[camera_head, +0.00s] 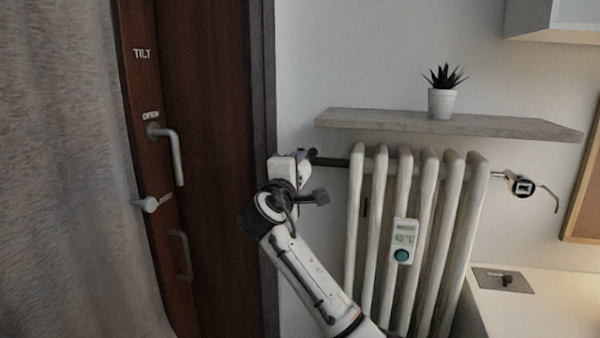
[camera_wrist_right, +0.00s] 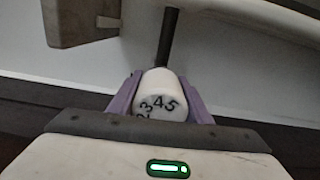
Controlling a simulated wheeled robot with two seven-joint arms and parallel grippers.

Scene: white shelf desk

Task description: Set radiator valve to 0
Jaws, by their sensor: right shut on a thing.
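The radiator valve is a white knob (camera_wrist_right: 160,84) with black numbers in the right wrist view; 3, 4 and 5 show, with 4 near the top middle and part of another number at lower left. My right gripper (camera_wrist_right: 160,100) is shut on the knob, one purple finger on each side. A dark pipe (camera_wrist_right: 168,38) runs up from the knob. In the head view my right gripper (camera_head: 306,158) is at the left end of the pipe beside the white radiator (camera_head: 429,180), and it hides the knob. My left gripper is not in view.
A shelf (camera_head: 400,122) with a potted plant (camera_head: 441,102) is above the radiator. A small display device (camera_head: 404,240) is on the radiator's front. A brown door (camera_head: 212,130) and grey curtain (camera_head: 60,170) are at left. Another fitting (camera_head: 522,187) is at the radiator's right.

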